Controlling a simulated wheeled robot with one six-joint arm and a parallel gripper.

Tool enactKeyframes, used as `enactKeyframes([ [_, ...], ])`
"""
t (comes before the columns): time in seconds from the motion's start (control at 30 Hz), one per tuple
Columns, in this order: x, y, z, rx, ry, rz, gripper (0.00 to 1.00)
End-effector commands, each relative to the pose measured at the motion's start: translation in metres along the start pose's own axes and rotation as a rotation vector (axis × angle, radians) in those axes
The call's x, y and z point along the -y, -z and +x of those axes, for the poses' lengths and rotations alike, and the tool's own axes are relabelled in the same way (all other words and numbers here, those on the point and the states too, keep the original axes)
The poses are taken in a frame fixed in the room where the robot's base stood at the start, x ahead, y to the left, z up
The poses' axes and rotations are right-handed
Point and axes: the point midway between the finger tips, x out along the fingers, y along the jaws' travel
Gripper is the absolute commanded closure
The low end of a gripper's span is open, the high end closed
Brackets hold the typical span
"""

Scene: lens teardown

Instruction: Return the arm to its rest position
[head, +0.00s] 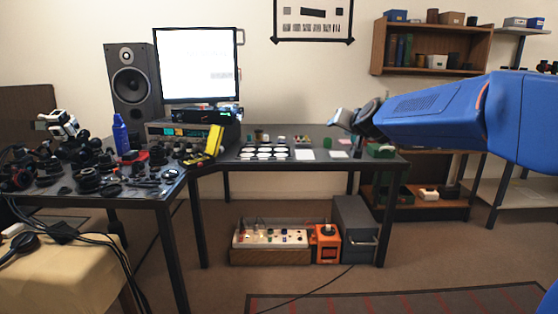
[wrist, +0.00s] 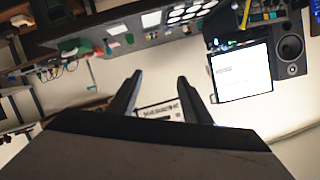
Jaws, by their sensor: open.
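My blue arm (head: 430,108) reaches in from the right in the head view, above the right end of the dark desk (head: 375,163). My gripper (head: 350,120) is at its left end, raised over the desk and clear of its top. In the wrist view my gripper (wrist: 160,95) shows two dark fingers spread apart with nothing between them. Behind the fingers is the wall with a framed poster (wrist: 165,110).
A lit monitor (head: 198,65) and a speaker (head: 130,83) stand at the back left. Many dark lens parts (head: 90,175) crowd the left desk. A wooden shelf (head: 430,50) hangs behind my arm. A blue bottle (head: 121,135) stands upright. The floor in front is mostly open.

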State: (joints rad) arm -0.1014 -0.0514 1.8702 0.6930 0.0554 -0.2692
Motion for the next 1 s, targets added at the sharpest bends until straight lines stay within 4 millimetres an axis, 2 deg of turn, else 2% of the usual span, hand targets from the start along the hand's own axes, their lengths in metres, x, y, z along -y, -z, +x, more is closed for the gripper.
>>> enactKeyframes([
  [0.03, -0.002, -0.009, -0.020, 0.029, 0.005, -0.016, 0.55],
  [0.27, -0.017, -0.070, -0.102, 0.190, 0.010, -0.092, 0.55],
  [0.47, -0.041, -0.131, -0.174, 0.335, -0.014, -0.153, 0.55],
  [0.67, -0.073, -0.196, -0.248, 0.480, -0.063, -0.209, 0.55],
  [1.0, -0.142, -0.308, -0.368, 0.716, -0.200, -0.286, 0.55],
])
